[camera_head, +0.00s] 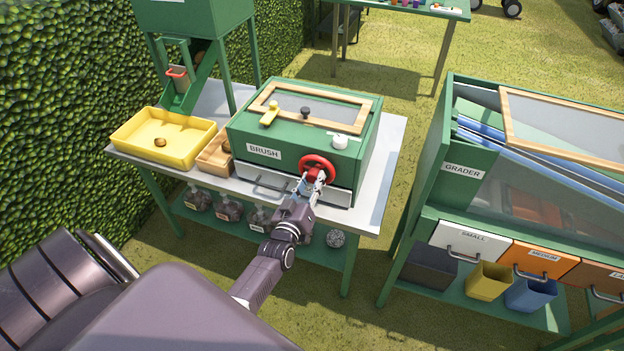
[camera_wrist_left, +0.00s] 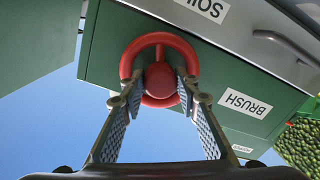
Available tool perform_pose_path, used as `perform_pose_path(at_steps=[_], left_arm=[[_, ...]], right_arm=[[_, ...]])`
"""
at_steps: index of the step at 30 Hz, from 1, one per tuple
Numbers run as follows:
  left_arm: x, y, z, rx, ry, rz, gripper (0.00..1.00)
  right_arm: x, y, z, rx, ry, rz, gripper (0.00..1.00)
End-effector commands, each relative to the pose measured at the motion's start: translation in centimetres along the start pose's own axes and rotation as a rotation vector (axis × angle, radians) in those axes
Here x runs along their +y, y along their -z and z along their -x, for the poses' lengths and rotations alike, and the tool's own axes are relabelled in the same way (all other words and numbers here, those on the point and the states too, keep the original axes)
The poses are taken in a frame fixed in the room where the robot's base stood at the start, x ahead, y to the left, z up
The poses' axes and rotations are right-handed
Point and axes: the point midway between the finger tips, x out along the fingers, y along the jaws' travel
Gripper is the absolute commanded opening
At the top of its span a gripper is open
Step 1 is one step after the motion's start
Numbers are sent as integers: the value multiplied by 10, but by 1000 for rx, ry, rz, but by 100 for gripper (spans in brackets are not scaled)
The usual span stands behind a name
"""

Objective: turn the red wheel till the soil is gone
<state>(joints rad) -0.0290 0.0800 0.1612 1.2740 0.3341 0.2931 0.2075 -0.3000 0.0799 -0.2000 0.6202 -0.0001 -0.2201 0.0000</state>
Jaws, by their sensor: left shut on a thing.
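The red wheel (camera_head: 316,156) is on the front of the green box labelled BRUSH (camera_head: 225,130). It also shows upside down in the left wrist view (camera_wrist_left: 160,40), with a round red knob (camera_wrist_left: 160,80) facing me. My left gripper (camera_head: 313,181) is at the wheel. In the left wrist view its two fingers (camera_wrist_left: 159,88) stand on either side of the knob, shut on it. The box lid has a wood-framed window (camera_head: 305,105); I cannot make out any soil through it. A label reading SOIL (camera_wrist_left: 205,8) is on the box front. My right gripper is not in view.
A yellow tray (camera_head: 190,133) with a brown lump (camera_head: 160,142) stands left of the box, beside a small wooden bin (camera_head: 210,158). The grader (camera_head: 462,170) stands to the right across a strip of grass. Jars (camera_head: 229,210) sit on the lower shelf.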

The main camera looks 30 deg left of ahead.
Motion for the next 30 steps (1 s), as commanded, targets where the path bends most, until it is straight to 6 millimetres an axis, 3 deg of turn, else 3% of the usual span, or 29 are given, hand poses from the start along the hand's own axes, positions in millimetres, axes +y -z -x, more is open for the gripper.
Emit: perform_pose_path(at_steps=[15, 30], left_arm=[[-1, -2, 1, 5, 6, -333, 5], [-1, -3, 1, 7, 7, -392, 5]], right_arm=[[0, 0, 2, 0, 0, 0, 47], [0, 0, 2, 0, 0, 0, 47]])
